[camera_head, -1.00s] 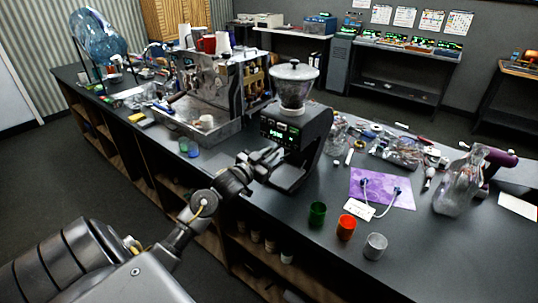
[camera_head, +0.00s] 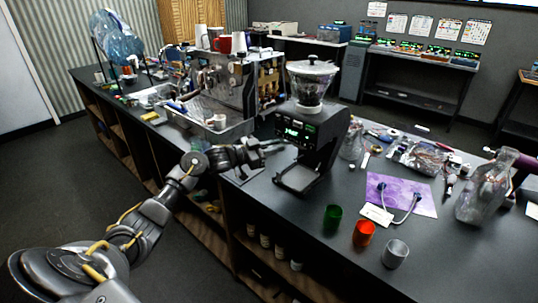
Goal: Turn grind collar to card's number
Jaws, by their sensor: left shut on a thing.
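The coffee grinder (camera_head: 318,138) stands on the dark counter with a clear hopper (camera_head: 311,84) on top and a lit green display (camera_head: 293,131) on its front. The grind collar at the hopper's base is too small to read. A small white card (camera_head: 377,214) lies at the front edge of a purple cloth (camera_head: 408,197); I cannot read any number on it. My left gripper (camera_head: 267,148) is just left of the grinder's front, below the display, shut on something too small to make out. My right gripper is not in view.
A green cup (camera_head: 332,217), an orange cup (camera_head: 363,233) and a grey metal cup (camera_head: 395,253) stand along the front edge. The espresso machine (camera_head: 222,88) stands behind my left gripper. The counter's front right is clear.

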